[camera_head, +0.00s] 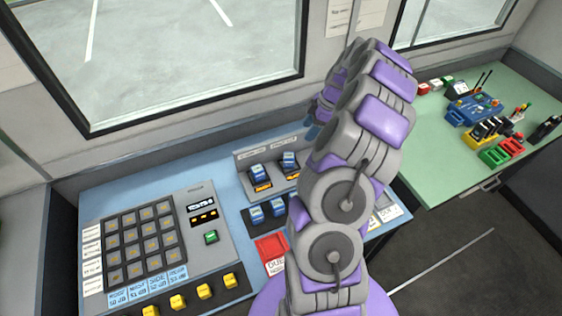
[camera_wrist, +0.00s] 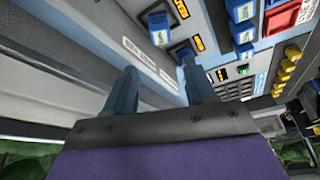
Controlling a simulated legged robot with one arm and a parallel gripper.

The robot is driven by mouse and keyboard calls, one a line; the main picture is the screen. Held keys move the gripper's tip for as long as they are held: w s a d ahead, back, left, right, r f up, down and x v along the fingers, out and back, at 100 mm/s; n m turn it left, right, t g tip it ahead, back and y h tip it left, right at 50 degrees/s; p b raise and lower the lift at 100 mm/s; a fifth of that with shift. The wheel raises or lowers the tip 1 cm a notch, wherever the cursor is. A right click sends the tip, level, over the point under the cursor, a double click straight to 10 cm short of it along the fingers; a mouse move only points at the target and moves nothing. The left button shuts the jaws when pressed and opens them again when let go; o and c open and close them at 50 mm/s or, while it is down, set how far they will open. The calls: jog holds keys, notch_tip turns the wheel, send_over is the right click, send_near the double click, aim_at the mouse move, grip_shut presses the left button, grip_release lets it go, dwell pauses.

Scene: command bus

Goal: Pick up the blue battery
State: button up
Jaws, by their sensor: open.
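Several blue battery-like blocks show in the head view. Two sit upright in a grey rack with orange labels, a left one (camera_head: 258,172) and a right one (camera_head: 289,160). Others lie lower in a dark tray, including one (camera_head: 256,212). I cannot tell which is the task's battery. In the wrist view, a blue block (camera_wrist: 160,30) stands beyond my fingertips, and another (camera_wrist: 184,48) is close to the right fingertip. My gripper (camera_wrist: 159,66) is open, with nothing between its fingers. In the head view it is mostly hidden behind my arm, near the rack's right side.
A red tray (camera_head: 271,249) lies in front of the blocks. A keypad panel (camera_head: 145,240) with yellow buttons is at left. A green table (camera_head: 430,150) at right holds a blue device (camera_head: 474,108) and small coloured items. A window wall (camera_head: 170,60) stands behind.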

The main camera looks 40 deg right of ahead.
jog(key=b, duration=0.2)
send_near(290, 155)
jog(key=x, duration=0.5)
jog(key=shift+s+a, duration=0.1)
jog(key=shift+a, duration=0.1)
jog(key=shift+d+b+x, duration=0.2)
jog(key=shift+b+x, duration=0.4)
jog(key=shift+x, duration=2.45)
jog(key=shift+c, duration=0.4)
jog(key=c, duration=0.8)
